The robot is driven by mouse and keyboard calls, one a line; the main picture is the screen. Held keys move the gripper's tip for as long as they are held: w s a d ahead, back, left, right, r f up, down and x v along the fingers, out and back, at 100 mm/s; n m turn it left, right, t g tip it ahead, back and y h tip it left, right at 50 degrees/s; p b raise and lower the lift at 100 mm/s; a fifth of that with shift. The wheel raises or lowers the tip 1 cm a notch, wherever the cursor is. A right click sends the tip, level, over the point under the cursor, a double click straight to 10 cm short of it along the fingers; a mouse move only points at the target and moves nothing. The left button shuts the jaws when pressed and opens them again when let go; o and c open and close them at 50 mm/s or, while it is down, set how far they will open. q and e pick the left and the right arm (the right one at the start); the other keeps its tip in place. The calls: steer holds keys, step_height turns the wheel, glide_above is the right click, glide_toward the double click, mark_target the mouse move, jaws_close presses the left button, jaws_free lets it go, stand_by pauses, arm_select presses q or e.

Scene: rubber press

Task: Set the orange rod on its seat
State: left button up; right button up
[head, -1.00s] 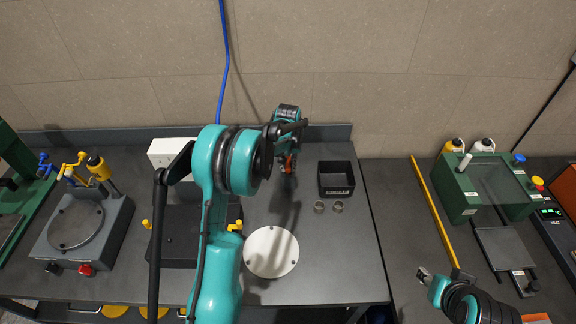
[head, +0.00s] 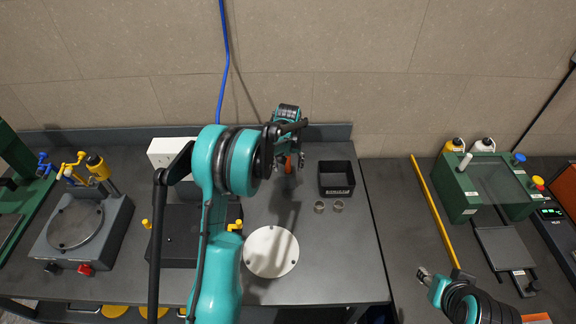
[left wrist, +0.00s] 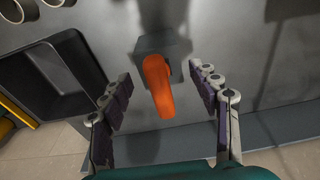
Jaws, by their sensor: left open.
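The orange rod (left wrist: 158,86) stands on a grey block (left wrist: 178,47) in the left wrist view. Whether it is fully seated in the block is hidden. My left gripper (left wrist: 162,78) is open, with one finger on each side of the rod and a visible gap to both. In the head view the rod (head: 288,165) shows as a small orange patch below my left gripper (head: 290,167), and the block cannot be made out there. My right gripper (head: 424,275) is low at the right, away from the rod, and its opening is too small to judge.
A black open bin (head: 337,193) stands right of the rod, with two small metal rings (head: 320,207) in front of it. A white round plate (head: 271,252) lies nearer. A white box (head: 172,152) and a dark press plate (head: 178,250) are to the left.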

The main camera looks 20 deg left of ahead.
arm_select(q)
steer(key=shift+r+p, duration=1.95)
steer(key=shift+r, duration=1.5)
steer(key=shift+s+d+r+b, duration=0.2)
steer(key=shift+s+r+b, duration=0.05)
steer(key=shift+r+b, duration=0.05)
steer(key=s+d+r+m+t+b, duration=0.1)
steer(key=s+d+r+t+b, duration=0.2)
steer(key=s, duration=0.4)
steer(key=s+d+r+m+b, duration=0.1)
steer(key=s+d+r+b, duration=0.1)
steer(key=s+d+b, duration=0.4)
steer(key=s+d+f+m+t+b, duration=0.1)
steer(key=s+d+f+b, duration=0.1)
steer(key=s, duration=0.5)
steer(key=s+d+f+m+t+b, duration=0.1)
steer(key=s+d+f+t+b, duration=0.1)
steer(key=s+f, duration=0.3)
steer(key=s, duration=0.3)
steer(key=shift+s+f+m+h, duration=0.3)
steer(key=shift+m, duration=0.1)
